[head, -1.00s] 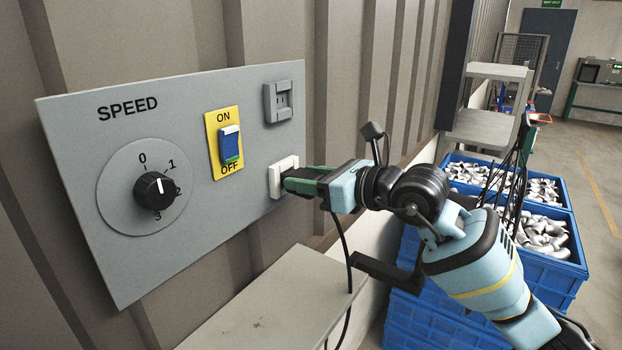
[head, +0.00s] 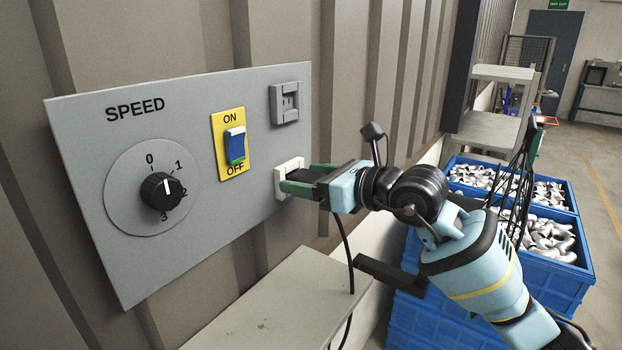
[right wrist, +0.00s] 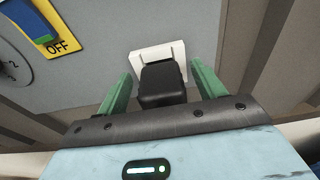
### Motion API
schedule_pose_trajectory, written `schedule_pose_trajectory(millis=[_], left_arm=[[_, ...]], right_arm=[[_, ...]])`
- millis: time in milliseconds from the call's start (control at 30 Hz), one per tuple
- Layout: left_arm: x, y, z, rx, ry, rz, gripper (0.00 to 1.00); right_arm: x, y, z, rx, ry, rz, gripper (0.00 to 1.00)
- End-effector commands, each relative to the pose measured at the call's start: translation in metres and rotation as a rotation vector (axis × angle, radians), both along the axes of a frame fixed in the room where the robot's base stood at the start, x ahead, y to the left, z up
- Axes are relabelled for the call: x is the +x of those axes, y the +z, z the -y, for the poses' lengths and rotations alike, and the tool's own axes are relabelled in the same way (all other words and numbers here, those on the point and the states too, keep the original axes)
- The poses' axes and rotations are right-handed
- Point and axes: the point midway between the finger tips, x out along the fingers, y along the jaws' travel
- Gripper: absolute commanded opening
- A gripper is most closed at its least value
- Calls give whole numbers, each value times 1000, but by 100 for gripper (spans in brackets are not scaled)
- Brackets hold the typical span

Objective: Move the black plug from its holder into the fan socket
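The black plug (head: 303,175) sits at the white socket (head: 281,171) on the grey panel, its front end against the socket face. It also shows in the right wrist view (right wrist: 162,86) in front of the white socket (right wrist: 152,56). How deep it sits is hidden. My right gripper (head: 298,178) is open around the plug. In the right wrist view its green fingers (right wrist: 161,69) stand on both sides of the plug with a gap at each. A grey holder (head: 285,102) above the socket is empty. My left gripper is not in view.
The panel (head: 215,205) carries a speed knob (head: 161,191) and a yellow-backed ON/OFF switch (head: 235,145). A black cable (head: 347,245) hangs below the plug beside a pale ledge (head: 275,300). Blue crates (head: 550,277) of castings stand at the right.

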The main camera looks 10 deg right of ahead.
Motion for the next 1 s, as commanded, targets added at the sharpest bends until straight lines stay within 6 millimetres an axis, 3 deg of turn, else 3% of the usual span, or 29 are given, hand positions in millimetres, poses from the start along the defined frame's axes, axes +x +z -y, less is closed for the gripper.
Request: schedule_pose_trajectory(millis=[333,733,1000], left_arm=[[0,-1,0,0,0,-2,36],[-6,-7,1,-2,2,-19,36],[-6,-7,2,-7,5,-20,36]], right_arm=[[-3,-1,4,-1,-1,-2,69],[-43,7,44,-2,-2,-1,69],[-55,11,54,-1,0,-1,69]])
